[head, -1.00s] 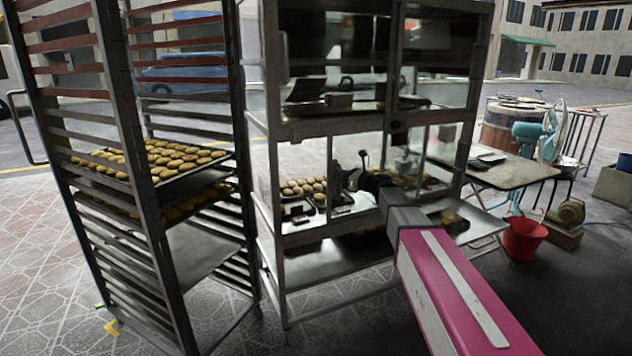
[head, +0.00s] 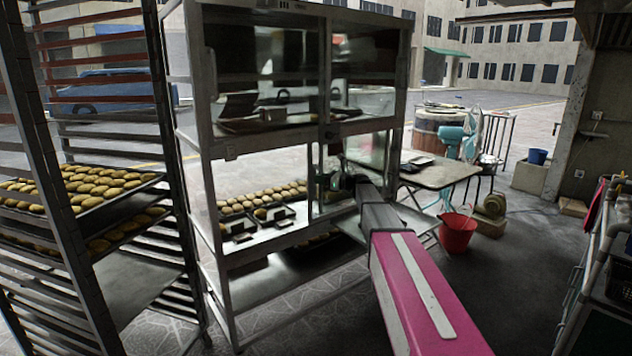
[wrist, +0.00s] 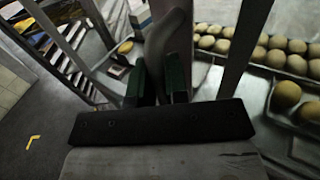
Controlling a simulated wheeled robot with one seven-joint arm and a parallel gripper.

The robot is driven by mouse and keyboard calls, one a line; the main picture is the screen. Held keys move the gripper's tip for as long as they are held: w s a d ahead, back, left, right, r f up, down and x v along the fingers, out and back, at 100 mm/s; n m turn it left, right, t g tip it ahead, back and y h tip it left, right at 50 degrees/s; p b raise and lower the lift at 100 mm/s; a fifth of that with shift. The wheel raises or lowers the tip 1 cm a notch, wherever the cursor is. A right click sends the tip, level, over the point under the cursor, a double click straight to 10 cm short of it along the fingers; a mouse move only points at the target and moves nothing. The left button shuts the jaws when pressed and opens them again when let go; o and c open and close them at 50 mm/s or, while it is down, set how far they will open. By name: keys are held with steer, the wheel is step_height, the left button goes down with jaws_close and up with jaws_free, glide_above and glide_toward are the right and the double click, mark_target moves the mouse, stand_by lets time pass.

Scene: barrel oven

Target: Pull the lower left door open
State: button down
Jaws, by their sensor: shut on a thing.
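The glass-fronted metal cabinet (head: 205,150) stands left of centre in the head view. Its lower left compartment shows a clear view of rows of buns and small black trays (head: 258,222). My gripper (head: 338,186) is at the right side of this compartment, at the lower left door's narrow upright frame (head: 316,180). In the wrist view my gripper's green fingers (wrist: 157,84) are shut on a grey curved handle (wrist: 168,45). The arm covers part of the lower front, so how far the door stands open is unclear.
A tall rack (head: 165,130) with trays of buns stands close to the cabinet's left. To the right are a small table (head: 440,174), a red bucket (head: 457,232) and a fan (head: 470,135). The floor on the right is mostly clear; a shelf (head: 600,260) stands at the far right.

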steer(key=c, duration=1.1)
jaws_free()
steer(key=shift+c, duration=0.2)
steer(key=shift+d, duration=0.1)
steer(key=v, duration=1)
steer(key=shift+s+d, duration=0.15)
steer(key=shift+d, duration=0.15)
steer(key=s+a+f+n+g+h, duration=0.2)
steer(key=s+f+n+h, duration=0.25)
steer(key=s+f, duration=0.5)
steer(key=s+a+f+n+g+h, duration=0.25)
steer(key=s+f+n, duration=0.35)
steer(key=s+f, duration=0.35)
steer(key=s+d+f+n+h, duration=0.2)
steer(key=s+f+n+h, duration=0.1)
steer(key=s, duration=0.3)
steer(key=s+d+f+n+g+h, duration=0.1)
steer(key=s+d+f+n+h, duration=0.1)
steer(key=s+n, duration=0.3)
steer(key=s+d+f+n+g+h, duration=0.1)
steer(key=s+f+n+h, duration=0.3)
steer(key=s, duration=0.4)
steer(key=shift+d+f+h, duration=0.3)
steer(key=shift+d+f, duration=0.1)
steer(key=shift+f, duration=0.1)
